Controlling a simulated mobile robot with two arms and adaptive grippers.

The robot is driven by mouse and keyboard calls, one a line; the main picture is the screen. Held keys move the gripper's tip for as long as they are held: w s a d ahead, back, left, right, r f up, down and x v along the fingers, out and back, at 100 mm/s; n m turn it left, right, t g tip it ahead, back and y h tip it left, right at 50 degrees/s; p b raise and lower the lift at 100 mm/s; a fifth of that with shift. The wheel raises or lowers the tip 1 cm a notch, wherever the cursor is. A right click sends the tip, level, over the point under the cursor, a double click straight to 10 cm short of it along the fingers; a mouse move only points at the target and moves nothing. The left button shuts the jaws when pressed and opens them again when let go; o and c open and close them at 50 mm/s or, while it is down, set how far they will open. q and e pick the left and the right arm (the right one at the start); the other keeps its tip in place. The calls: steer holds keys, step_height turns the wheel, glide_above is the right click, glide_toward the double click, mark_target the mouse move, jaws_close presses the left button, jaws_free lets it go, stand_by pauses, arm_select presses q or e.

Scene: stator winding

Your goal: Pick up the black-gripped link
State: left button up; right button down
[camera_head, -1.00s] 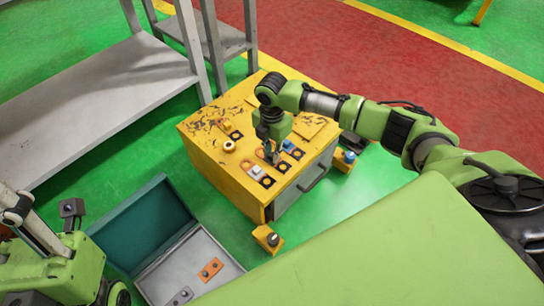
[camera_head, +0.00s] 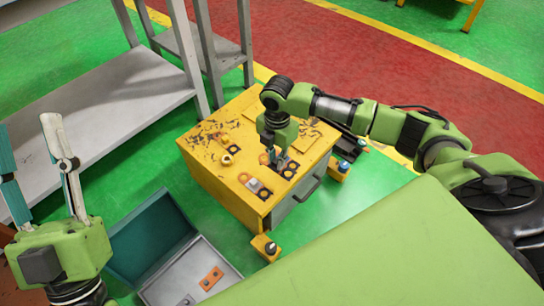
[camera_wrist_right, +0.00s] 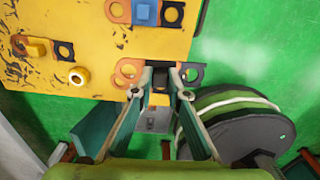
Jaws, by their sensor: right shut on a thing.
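The black-gripped link (camera_wrist_right: 127,72) has an orange ring at its left end and a darker ring at its right end in the right wrist view. My right gripper (camera_wrist_right: 159,82) is shut on its black middle. In the head view my right gripper (camera_head: 272,158) points down over the top of the yellow cabinet (camera_head: 212,180), and hides most of the link. I cannot tell whether the link touches the top or hangs above it. My left gripper (camera_head: 28,128) is open and empty at the left, its two fingers pointing up and wide apart.
An open teal case (camera_head: 150,232) stands on the floor, and a grey shelf (camera_head: 95,120) at the left.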

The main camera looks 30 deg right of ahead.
steer(key=shift+s+d+r+p, duration=0.2)
steer(key=shift+s+r+p, duration=0.1)
steer(key=shift+s+r, duration=0.25)
steer(key=shift+s+d+r+p, duration=0.15)
steer(key=shift+s+r+p, duration=0.2)
steer(key=shift+r, duration=0.25)
arm_select(q)
steer(key=w+f+g+y+p, duration=0.1)
steer(key=w+f+g, duration=0.2)
steer(key=f, duration=0.2)
steer(key=w+f+g+y, duration=0.2)
steer(key=w+f+g, duration=0.15)
steer(key=f, duration=0.25)
step_height(320, 180, down, 13)
steer(key=s+a+g+y+p, duration=0.1)
steer(key=s+a+g+p, duration=0.1)
steer(key=g, duration=0.4)
steer(key=shift+s+r+g+y, duration=0.15)
steer(key=shift+s+g+y, duration=0.2)
steer(key=shift+s, duration=0.1)
arm_select(e)
steer(key=s+d+r, duration=0.2)
steer(key=s+r, duration=0.1)
steer(key=s, duration=0.5)
steer(key=shift+r, duration=0.25)
